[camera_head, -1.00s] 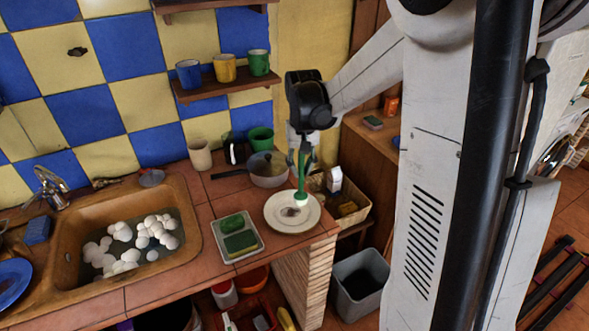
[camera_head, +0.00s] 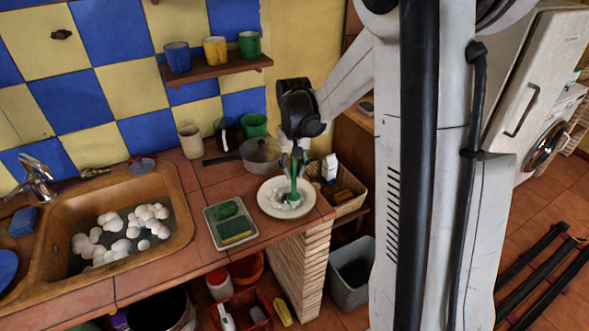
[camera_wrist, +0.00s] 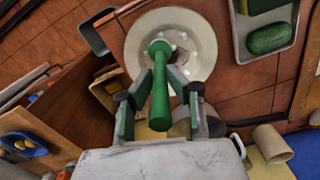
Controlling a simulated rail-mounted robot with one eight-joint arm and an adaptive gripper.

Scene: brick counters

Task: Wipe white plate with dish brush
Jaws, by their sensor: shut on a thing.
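The white plate (camera_head: 272,206) lies on the tiled counter near its right end, with some grey-brown marks or bits in its middle. It also shows in the wrist view (camera_wrist: 205,35). The green dish brush (camera_head: 294,184) is held upright in my gripper (camera_head: 293,160), its head down over the plate. In the wrist view the brush handle (camera_wrist: 160,95) runs between the two fingers of my gripper (camera_wrist: 160,88). The brush head is over the plate; whether the bristles touch the plate is hard to tell.
A basket (camera_head: 345,190) with a carton is to the right. The sink (camera_head: 180,215) with foam is at the left. The counter's right edge is close to the plate.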

